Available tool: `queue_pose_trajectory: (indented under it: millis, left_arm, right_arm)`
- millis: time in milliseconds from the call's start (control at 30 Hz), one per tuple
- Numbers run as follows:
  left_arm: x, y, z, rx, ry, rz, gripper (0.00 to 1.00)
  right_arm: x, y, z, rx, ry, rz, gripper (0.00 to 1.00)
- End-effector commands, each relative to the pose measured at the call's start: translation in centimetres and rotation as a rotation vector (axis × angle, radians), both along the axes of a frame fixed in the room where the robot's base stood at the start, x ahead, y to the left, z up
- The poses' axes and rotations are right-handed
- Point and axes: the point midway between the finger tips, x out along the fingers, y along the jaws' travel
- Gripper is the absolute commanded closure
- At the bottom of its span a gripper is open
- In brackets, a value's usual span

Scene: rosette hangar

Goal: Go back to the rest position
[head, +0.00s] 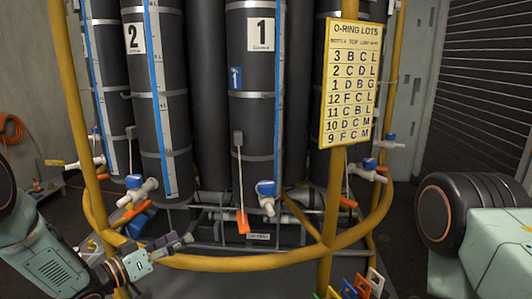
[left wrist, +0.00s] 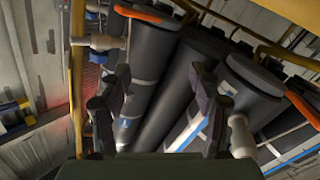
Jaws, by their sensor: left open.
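My left gripper (head: 180,241) is low at the left in the head view, in front of the yellow rail and pointing right. In the left wrist view its two fingers stand apart with nothing between them (left wrist: 158,85), so it is open and empty. Dark cylinders with white valves show beyond the fingers there. My left arm comes in from the lower left of the head view. My right gripper is not in view. A pale green part of mine fills the lower right of the head view.
A yellow rail frame (head: 240,262) curves around tall dark cylinders (head: 265,90) with valves, one with a blue handle (head: 266,188). An orange tag (head: 243,222) hangs there. A yellow O-ring lots sign (head: 351,85) is on a post. Coloured frames (head: 362,285) sit at the bottom.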

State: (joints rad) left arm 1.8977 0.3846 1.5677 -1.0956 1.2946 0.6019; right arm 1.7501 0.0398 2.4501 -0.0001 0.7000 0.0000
Motion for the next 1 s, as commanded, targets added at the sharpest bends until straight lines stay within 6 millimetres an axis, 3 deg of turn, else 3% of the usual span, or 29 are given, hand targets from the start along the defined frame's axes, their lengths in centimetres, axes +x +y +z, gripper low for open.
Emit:
queue_pose_trajectory:
  millis: [33,200,367,500,633,800,900,1000]
  left_arm:
    - [-1.5,-1.1,-3.4,0.022,0.089,0.043,0.37]
    - [-7.6,-2.4,-12.6,0.142,0.367,0.171,0.37]
    - [-15.6,-2.8,-19.3,0.281,0.625,0.238,0.37]
    - [-23.8,-2.4,-23.4,0.418,0.848,0.264,0.37]
    - [-31.9,-1.6,-25.4,0.548,1.048,0.269,0.37]
    - [-40.4,-0.4,-25.7,0.686,1.251,0.26,0.37]
    - [-43.2,0.2,-25.4,0.734,1.32,0.255,0.37]
    - [-44.6,0.4,-25.2,0.756,1.352,0.254,0.37]
  right_arm:
    - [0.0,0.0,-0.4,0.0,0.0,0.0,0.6]
    - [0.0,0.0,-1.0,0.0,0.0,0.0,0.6]
    - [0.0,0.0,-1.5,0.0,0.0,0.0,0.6]
    - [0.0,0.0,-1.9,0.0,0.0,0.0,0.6]
    - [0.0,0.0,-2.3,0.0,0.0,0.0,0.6]
    - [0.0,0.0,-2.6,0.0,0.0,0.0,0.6]
    - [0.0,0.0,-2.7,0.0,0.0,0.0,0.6]
    - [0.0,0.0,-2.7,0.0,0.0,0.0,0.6]
